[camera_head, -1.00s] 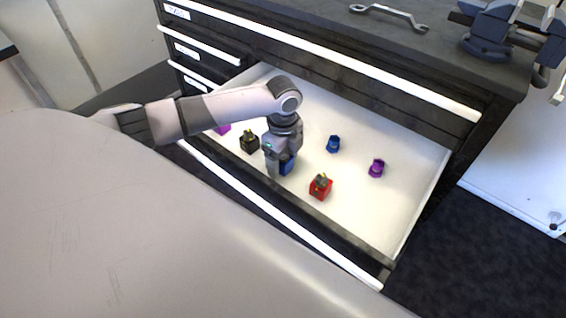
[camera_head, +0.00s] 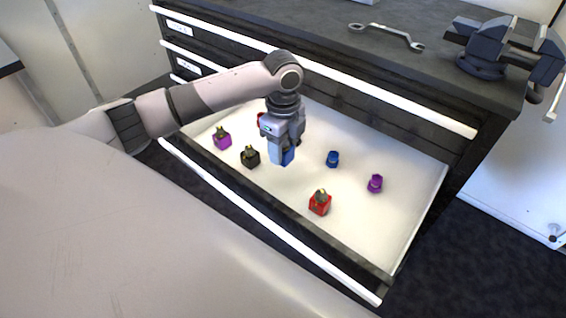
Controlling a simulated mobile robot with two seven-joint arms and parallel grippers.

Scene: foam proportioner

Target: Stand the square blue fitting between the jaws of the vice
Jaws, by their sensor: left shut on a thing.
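My left gripper (camera_head: 284,158) points down over the open drawer and is shut on the square blue fitting (camera_head: 288,156). The fitting shows as a blue block between the fingers, partly hidden by them, and appears raised above the drawer floor. The blue-grey vice (camera_head: 483,48) stands on the bench top at the far right. The gap between its jaws is hard to make out from here. My right gripper is not in view.
The open drawer (camera_head: 405,215) holds a purple square fitting (camera_head: 222,140), a black one (camera_head: 250,157), a red one (camera_head: 320,203), a round blue one (camera_head: 332,159) and a round purple one (camera_head: 375,184). Another red piece (camera_head: 261,118) shows behind my gripper. A wrench (camera_head: 387,35) lies on the bench.

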